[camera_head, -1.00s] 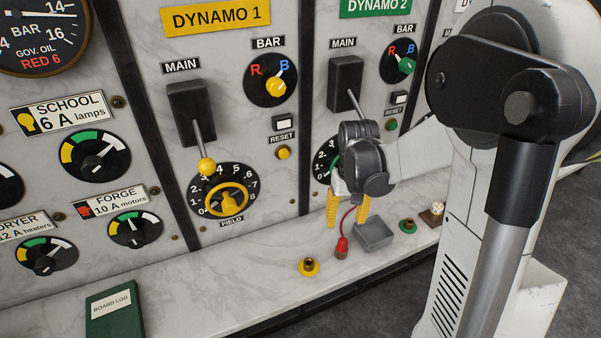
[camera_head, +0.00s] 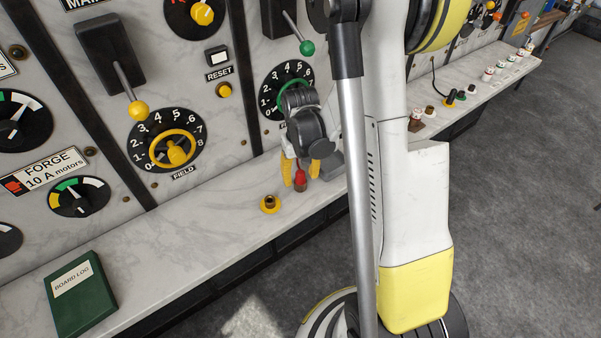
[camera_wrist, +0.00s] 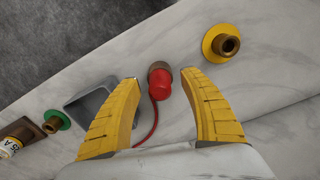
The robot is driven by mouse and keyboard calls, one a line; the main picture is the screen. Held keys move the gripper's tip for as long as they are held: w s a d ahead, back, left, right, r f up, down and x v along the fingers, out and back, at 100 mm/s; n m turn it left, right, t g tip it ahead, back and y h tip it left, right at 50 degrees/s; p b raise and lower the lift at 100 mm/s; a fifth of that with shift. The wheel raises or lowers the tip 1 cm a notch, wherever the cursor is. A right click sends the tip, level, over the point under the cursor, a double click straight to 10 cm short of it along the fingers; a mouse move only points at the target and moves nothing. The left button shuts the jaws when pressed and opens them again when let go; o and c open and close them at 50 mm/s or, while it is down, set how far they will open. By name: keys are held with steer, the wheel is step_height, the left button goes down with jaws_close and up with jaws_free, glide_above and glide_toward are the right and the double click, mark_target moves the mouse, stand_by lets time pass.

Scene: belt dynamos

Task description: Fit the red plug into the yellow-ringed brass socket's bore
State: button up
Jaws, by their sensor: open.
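The red plug (camera_head: 299,178) stands on the marble shelf, with its brown end (camera_wrist: 159,76) and red body (camera_wrist: 159,84) showing in the wrist view. A thin red cord runs from it. My gripper (camera_head: 293,180) is open, with its yellow fingers (camera_wrist: 159,82) spread on both sides of the plug; I see gaps between the fingertips and the plug. The yellow-ringed brass socket (camera_head: 269,203) stands on the shelf to the left of my gripper. In the wrist view the socket (camera_wrist: 226,45) lies beyond the right finger, its bore open and empty.
A grey tray (camera_wrist: 88,108) sits close by the left finger, with a green-ringed brass socket (camera_wrist: 57,121) past it. The panel with a yellow handwheel (camera_head: 174,150) rises behind the shelf. A green board log (camera_head: 80,294) lies at the shelf's left. Shelf (camera_head: 205,232) around the yellow-ringed socket is clear.

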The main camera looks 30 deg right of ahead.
mark_target(300, 171)
jaws_close()
steer(key=shift+r, duration=0.1)
steer(key=shift+r+p, duration=1.45)
steer(key=shift+r, duration=0.8)
